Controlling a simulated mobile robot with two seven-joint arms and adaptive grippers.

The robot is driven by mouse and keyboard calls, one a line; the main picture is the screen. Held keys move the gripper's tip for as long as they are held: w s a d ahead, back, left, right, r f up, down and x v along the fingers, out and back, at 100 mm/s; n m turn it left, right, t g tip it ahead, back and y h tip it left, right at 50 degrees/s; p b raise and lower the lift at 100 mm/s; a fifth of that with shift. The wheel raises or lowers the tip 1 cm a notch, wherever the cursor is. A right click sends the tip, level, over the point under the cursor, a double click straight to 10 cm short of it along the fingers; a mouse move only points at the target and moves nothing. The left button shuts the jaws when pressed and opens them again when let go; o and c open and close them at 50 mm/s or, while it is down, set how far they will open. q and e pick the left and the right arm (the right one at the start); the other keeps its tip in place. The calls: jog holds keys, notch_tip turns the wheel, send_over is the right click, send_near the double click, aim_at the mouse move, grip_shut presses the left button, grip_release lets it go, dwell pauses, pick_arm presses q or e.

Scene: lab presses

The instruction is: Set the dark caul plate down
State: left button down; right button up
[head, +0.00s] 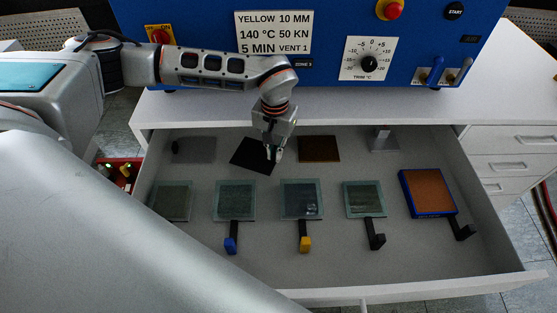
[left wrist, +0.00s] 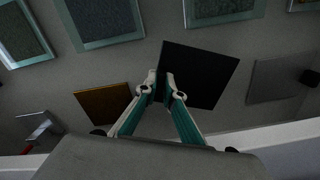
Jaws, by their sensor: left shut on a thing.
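The dark caul plate (head: 252,157) is a thin black square in the open drawer, at the back, turned at an angle to the rows. My left gripper (head: 275,153) is at the plate's right edge, fingers pointing down, shut on it. In the left wrist view the plate (left wrist: 208,72) extends up and right from the fingertips (left wrist: 165,88). I cannot tell whether the plate touches the drawer floor. My right gripper is not in view.
In the back row, a grey plate (head: 194,150) lies left of the dark plate and a brown plate (head: 319,149) right. Several glass-edged plates (head: 236,201) and a blue-framed brown plate (head: 428,192) fill the front row. The blue press (head: 330,20) stands behind the drawer (head: 400,272).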

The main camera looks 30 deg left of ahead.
pick_arm(q)
jog(key=shift+f, duration=0.45)
notch_tip(320, 180, down, 2)
jog(key=shift+s+f+b, duration=0.1)
jog(key=shift+f+b, duration=0.05)
jog(key=shift+b, duration=0.2)
jog(key=shift+f, duration=0.25)
jog(key=shift+r, duration=0.15)
pick_arm(e)
jog(key=shift+w+r, duration=0.2)
jog(key=shift+w, duration=0.25)
pick_arm(q)
jog(key=c, duration=2.2)
grip_release()
jog(key=shift+o, duration=0.2)
